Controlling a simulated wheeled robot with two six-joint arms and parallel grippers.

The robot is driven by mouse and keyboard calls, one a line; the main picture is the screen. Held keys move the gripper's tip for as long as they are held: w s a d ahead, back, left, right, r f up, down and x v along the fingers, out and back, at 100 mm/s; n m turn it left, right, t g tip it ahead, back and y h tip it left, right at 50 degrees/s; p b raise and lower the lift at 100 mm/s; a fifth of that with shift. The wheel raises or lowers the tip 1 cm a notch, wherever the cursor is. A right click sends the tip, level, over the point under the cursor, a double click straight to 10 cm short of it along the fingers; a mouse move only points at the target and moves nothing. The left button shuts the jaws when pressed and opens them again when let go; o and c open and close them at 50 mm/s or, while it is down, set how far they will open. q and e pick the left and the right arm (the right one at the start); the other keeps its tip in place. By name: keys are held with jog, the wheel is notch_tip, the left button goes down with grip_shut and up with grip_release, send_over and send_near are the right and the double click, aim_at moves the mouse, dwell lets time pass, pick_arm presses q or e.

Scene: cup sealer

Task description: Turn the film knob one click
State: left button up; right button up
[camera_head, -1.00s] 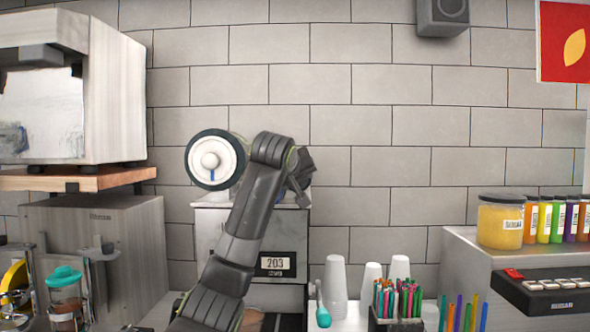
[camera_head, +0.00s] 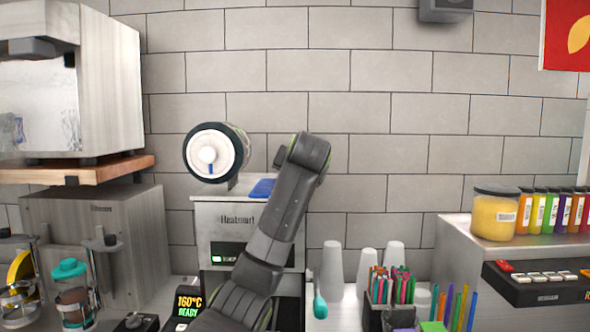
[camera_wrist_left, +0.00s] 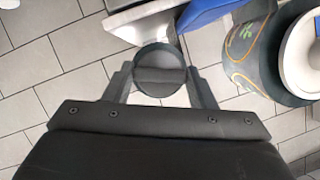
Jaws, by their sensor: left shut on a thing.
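A round dark knob (camera_wrist_left: 160,62) with a raised bar across it sits between the fingers of my left gripper (camera_wrist_left: 160,78) in the left wrist view, and the jaws are shut on it. In the head view my left arm rises in front of the sealer (camera_head: 232,218); its gripper and the knob are hidden behind the arm. The film roll (camera_head: 236,140), with a white hub and a short blue mark, stands left of my arm atop the sealer. The roll also shows at the right of the left wrist view (camera_wrist_left: 255,68). My right gripper is not in view.
A blue part (camera_head: 262,188) lies on the sealer beside my arm. White cups (camera_head: 332,270) and a holder of coloured pens or straws (camera_head: 390,290) stand to the right. A shelf (camera_head: 100,170) and machine are at the left. Tiled wall (camera_head: 400,110) lies behind.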

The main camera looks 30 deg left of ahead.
pick_arm(q)
jog(key=shift+m+y, duration=0.3)
jog(key=shift+m, duration=0.2)
jog(key=o, duration=1)
jog(key=b+v, duration=1.7)
jog(key=b, duration=0.1)
jog(key=shift+d+r+b, duration=0.1)
jog(key=shift+d+b, duration=0.15)
jog(key=shift+b, duration=0.1)
